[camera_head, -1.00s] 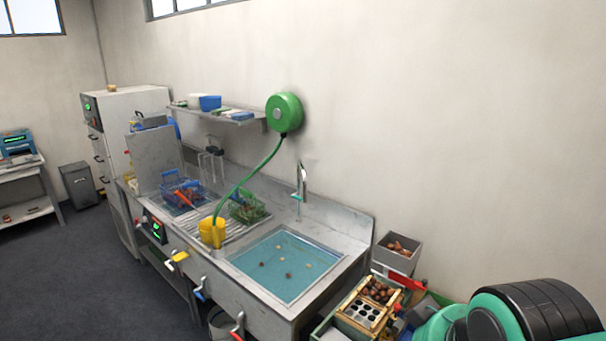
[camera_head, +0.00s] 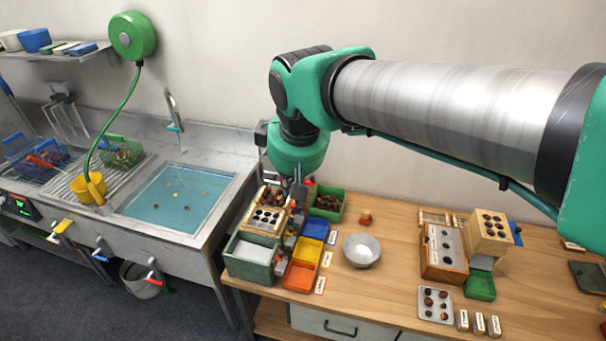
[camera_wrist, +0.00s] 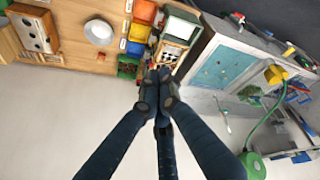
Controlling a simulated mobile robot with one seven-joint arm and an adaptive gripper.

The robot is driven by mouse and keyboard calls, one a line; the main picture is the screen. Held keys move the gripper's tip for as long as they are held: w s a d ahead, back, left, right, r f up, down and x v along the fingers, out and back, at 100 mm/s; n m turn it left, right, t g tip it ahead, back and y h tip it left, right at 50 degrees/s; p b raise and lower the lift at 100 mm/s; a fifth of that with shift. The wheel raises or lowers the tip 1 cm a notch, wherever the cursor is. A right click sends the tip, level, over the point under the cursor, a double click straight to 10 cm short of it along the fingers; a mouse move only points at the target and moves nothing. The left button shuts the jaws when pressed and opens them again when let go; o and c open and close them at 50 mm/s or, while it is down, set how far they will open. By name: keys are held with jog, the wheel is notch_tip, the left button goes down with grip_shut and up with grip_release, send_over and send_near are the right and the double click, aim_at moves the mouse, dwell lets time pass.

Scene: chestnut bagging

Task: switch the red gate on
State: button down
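A lever with a red handle (camera_head: 152,277) sticks out low on the front of the sink unit in the head view, right of a blue-handled lever (camera_head: 100,256) and a yellow-handled one (camera_head: 62,227). I see no label naming the red gate, and cannot tell which lever position is on. My gripper (camera_head: 293,200) hangs over the wooden box with holes at the table's left end, well right of and apart from the red lever. In the wrist view my gripper's fingertips (camera_wrist: 158,76) are close together, with nothing visible between them.
The sink (camera_head: 178,198) holds blue water. Bins, blue (camera_head: 315,229), orange (camera_head: 308,247) and red-orange (camera_head: 299,277), stand beside a grey-green box (camera_head: 250,262). A metal bowl (camera_head: 361,251) is to their right. A bucket (camera_head: 142,286) stands under the sink. Floor in front is clear.

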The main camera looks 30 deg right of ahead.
jog(key=w+d+f+n+g+h+p, duration=0.1)
jog(key=w+d+f+n, duration=0.25)
jog(key=w, duration=0.85)
jog(key=w+d+f+n+g+p, duration=0.2)
jog(key=w+d, duration=0.3)
jog(key=w, duration=0.7)
jog(key=w+d+f+n+g+p, duration=0.1)
jog(key=w+d+f+n, duration=0.1)
jog(key=w+d+f, duration=0.2)
jog(key=w+d+f+n+g+h+p, duration=0.1)
jog(key=w+d+f+n, duration=0.2)
jog(key=w+f, duration=0.7)
notch_tip(320, 180, down, 4)
jog(key=shift+w+d+r+n, duration=0.25)
jog(key=shift+w+d+n, duration=0.1)
jog(key=shift+d, duration=0.5)
jog(key=shift+f, duration=0.15)
